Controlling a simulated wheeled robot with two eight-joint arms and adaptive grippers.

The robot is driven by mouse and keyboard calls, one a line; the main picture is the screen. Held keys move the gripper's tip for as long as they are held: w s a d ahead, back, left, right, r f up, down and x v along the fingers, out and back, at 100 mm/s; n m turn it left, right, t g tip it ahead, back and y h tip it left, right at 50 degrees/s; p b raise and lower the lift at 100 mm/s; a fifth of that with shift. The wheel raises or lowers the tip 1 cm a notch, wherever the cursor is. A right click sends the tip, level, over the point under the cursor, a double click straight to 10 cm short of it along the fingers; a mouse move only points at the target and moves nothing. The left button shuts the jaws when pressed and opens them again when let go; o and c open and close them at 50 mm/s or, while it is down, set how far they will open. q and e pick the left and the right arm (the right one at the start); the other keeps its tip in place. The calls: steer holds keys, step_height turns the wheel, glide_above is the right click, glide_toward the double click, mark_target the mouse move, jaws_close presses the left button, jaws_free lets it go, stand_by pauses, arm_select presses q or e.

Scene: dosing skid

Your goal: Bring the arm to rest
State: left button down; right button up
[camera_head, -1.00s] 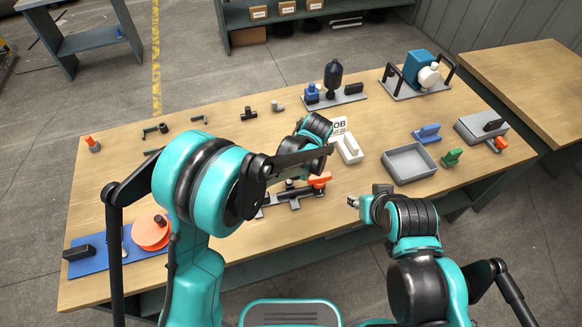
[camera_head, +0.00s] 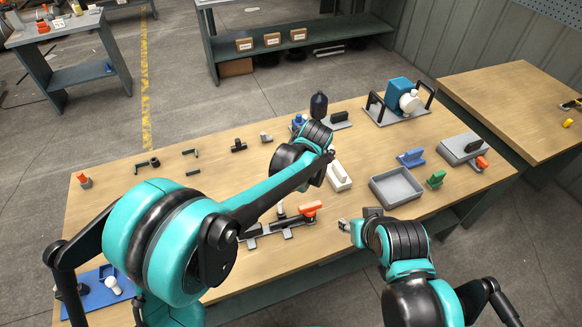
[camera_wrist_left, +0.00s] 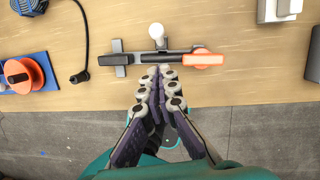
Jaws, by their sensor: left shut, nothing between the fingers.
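My left arm spans the left and middle of the head view. Its gripper is hidden there behind the forearm and wrist. In the left wrist view my left gripper (camera_wrist_left: 162,72) is shut and empty. Its fingertips show just below a dark pipe piece (camera_wrist_left: 150,57) with an orange handle (camera_wrist_left: 203,59). That dark piece also lies on the table in the head view (camera_head: 262,231), partly behind my left forearm. My right gripper (camera_head: 344,225) is small at the table's front edge, apart from any object; its finger opening cannot be made out.
A grey tray (camera_head: 397,187), a white block (camera_head: 338,176), a blue clamp (camera_head: 411,158) and a green piece (camera_head: 436,179) stand on the right half. A pump (camera_head: 400,95) sits at the back right. A blue plate (camera_head: 98,303) lies front left, partly covered by my arm. Small fittings are at the back left.

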arm_select(q)
steer(key=s+a+r+n+t+h+b, duration=0.1)
steer(key=s+a+r+n, duration=0.4)
steer(key=a+n, duration=0.4)
steer(key=s+a+r+n+t+h+b, duration=0.1)
steer(key=s+a+r+n+t, duration=0.1)
steer(key=s+a+n, duration=0.8)
steer(key=n, duration=0.3)
steer(key=s+a+f+n+t+b, duration=0.1)
steer(key=n, duration=0.4)
steer(key=s+a+f+n+t, duration=0.1)
steer(key=s+n, duration=0.1)
steer(key=n, duration=0.2)
steer(key=shift+a+f, duration=0.15)
steer(key=shift+a, duration=0.15)
